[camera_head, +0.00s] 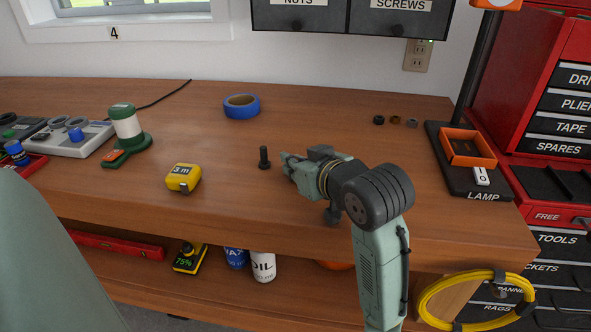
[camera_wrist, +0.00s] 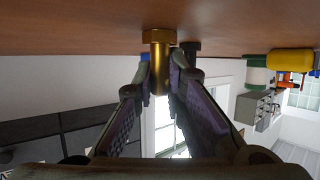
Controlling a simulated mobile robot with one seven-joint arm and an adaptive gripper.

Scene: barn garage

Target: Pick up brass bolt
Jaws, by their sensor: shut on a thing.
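The brass bolt (camera_wrist: 158,52) shows in the wrist view, where the picture is upside down. It stands between my two fingertips, its wide head at or very near the wooden tabletop; I cannot tell whether it still touches. My gripper (camera_wrist: 160,76) is shut on its shaft. In the head view my gripper (camera_head: 286,160) reaches left, low over the bench, and the brass bolt is not distinguishable there. A black bolt (camera_head: 264,158) stands upright on its head just left of the fingertips; it also shows behind the brass bolt in the wrist view (camera_wrist: 190,50).
On the workbench (camera_head: 330,115) are a yellow tape measure (camera_head: 183,178), blue tape roll (camera_head: 241,106), green-and-white spool (camera_head: 126,126), and small nuts (camera_head: 395,120). A lamp base with an orange tray (camera_head: 468,147) stands right. The bench between the tape roll and nuts is clear.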

